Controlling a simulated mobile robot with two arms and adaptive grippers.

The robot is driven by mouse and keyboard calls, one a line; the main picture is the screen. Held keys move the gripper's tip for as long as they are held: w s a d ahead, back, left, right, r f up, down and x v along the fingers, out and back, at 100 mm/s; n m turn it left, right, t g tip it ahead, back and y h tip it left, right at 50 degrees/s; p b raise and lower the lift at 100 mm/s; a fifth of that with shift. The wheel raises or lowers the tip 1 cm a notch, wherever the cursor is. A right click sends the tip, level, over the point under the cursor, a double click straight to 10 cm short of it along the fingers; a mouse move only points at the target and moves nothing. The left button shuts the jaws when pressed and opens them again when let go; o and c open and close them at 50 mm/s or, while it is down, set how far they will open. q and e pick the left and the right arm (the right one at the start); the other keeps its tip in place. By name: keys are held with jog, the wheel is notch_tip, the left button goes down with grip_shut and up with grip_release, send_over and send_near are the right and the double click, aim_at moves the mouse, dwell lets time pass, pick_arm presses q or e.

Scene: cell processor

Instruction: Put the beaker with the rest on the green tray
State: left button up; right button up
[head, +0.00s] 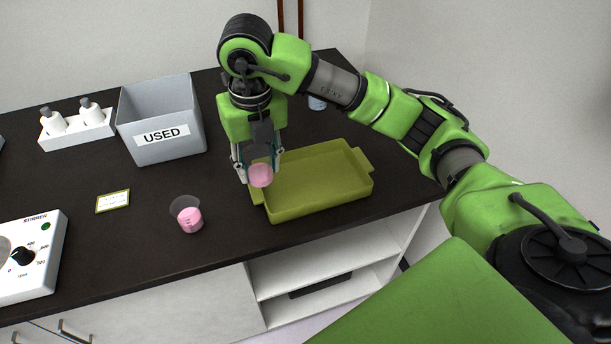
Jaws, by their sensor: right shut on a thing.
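The green tray (342,205) lies on the dark bench top, toward its right end. My right gripper (257,167) points down at the tray's left side and is shut on a small beaker with pink contents (260,177). The held beaker overlaps the tray's left rim in the head view; I cannot tell whether it touches the tray. A second clear beaker with pink liquid (190,220) stands upright on the bench, left of the tray. No other beaker shows inside the tray. My left gripper is not in view.
A grey bin marked USED (165,153) stands behind and left. A white rack with bottles (78,132) is at the far left. A stirrer (30,250) and a small yellow-edged card (113,201) are at left. A pale blue item (317,103) is partly hidden behind my arm.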

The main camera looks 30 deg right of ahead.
jog(key=shift+w+d+r+m, duration=0.1)
jog(key=shift+w+r+m, duration=0.3)
jog(key=shift+m, duration=0.3)
jog(key=d+f+p, duration=0.2)
jog(key=d+f, duration=0.2)
jog(key=d, duration=0.5)
jog(key=p, duration=0.1)
send_near(310, 181)
jog(key=shift+w+a+f, duration=0.2)
jog(key=shift+a+f, duration=0.05)
jog(key=shift+a, duration=0.4)
jog(key=shift+w+d+f, duration=0.1)
jog(key=shift+d+f, duration=0.3)
jog(key=shift+f, duration=0.15)
jog(key=f+p, duration=0.2)
jog(key=f, duration=0.1)
jog(key=shift+d+p, duration=0.3)
jog(key=shift+f, duration=0.45)
jog(key=shift+f, duration=0.15)
